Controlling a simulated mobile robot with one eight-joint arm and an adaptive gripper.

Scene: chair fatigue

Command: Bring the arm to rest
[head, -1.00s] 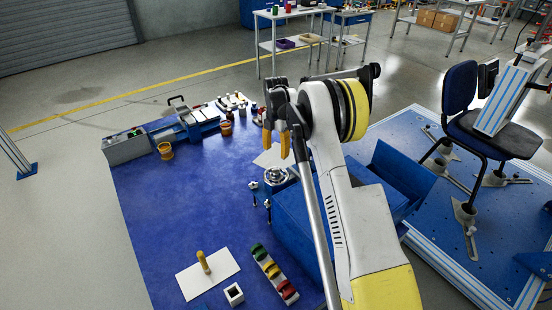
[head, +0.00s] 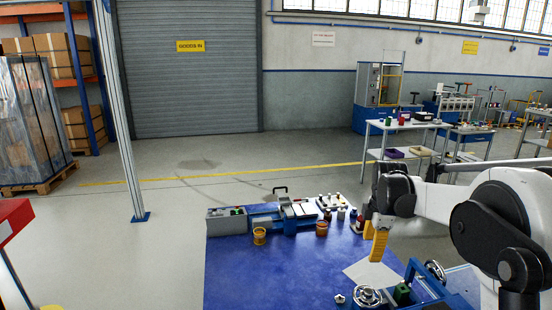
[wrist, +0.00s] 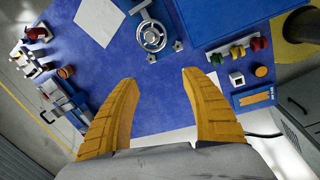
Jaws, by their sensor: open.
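My gripper (head: 375,238) has yellow fingers and is at the right of the head view, above the right side of the blue table top (head: 250,270). My white arm reaches in from the right edge. In the wrist view the two fingers (wrist: 155,100) stand wide apart with nothing between them but the blue surface below. My gripper is open and empty, clear of the table by an amount I cannot measure.
A handwheel (head: 368,296) stands near the table's front right; it also shows in the wrist view (wrist: 152,36). A metal post (head: 120,120) stands left.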

